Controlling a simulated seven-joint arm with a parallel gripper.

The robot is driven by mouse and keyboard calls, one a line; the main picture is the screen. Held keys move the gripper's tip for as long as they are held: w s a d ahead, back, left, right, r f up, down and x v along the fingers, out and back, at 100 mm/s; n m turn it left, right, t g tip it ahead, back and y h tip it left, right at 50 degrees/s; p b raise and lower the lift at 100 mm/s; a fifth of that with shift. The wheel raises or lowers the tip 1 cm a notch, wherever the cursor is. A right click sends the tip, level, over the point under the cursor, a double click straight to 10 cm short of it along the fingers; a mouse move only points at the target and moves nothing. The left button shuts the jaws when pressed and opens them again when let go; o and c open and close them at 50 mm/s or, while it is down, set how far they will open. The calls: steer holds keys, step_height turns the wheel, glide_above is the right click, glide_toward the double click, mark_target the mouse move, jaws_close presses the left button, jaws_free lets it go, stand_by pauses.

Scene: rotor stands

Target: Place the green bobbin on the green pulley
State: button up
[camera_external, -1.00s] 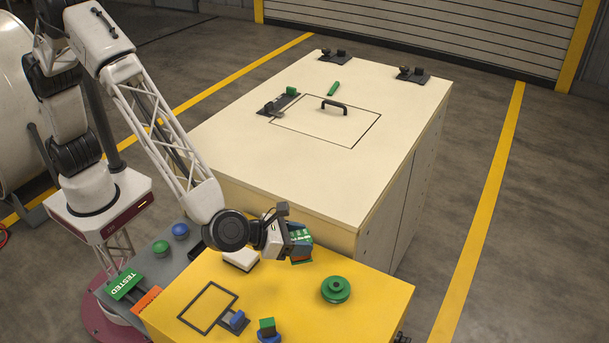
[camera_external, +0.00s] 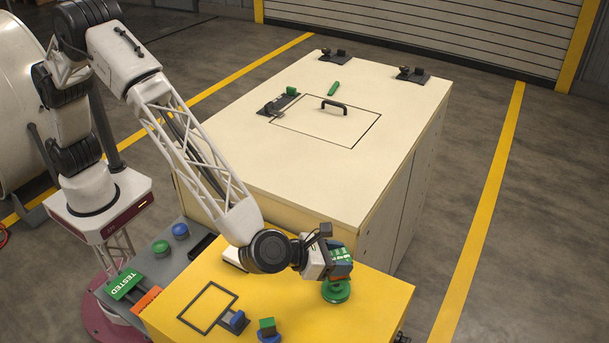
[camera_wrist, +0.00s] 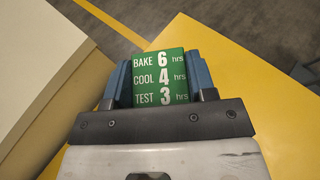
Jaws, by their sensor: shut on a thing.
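The green pulley (camera_external: 337,292) is a round green disc on the yellow table top. My gripper (camera_external: 340,264) is directly above it in the external view. It is shut on the green bobbin (camera_external: 342,254), a green block. In the wrist view the bobbin (camera_wrist: 160,78) shows white lettering on its face, between the two blue fingers of my gripper (camera_wrist: 158,85). The bobbin's lower end and the pulley's centre are hidden in the external view, so I cannot tell whether they touch. The pulley is hidden in the wrist view.
A blue round part with a green block (camera_external: 267,328) stands near the yellow table's (camera_external: 385,300) front edge. Green (camera_external: 161,247) and blue (camera_external: 180,230) knobs sit on the grey panel at left. The big cream cabinet (camera_external: 240,140) stands behind, higher than the yellow top.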

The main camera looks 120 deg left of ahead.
steer(key=shift+f, duration=1.75)
steer(key=shift+f, duration=0.1)
steer(key=o, duration=1.1)
steer(key=shift+c, duration=0.2)
steer(key=v, duration=1.2)
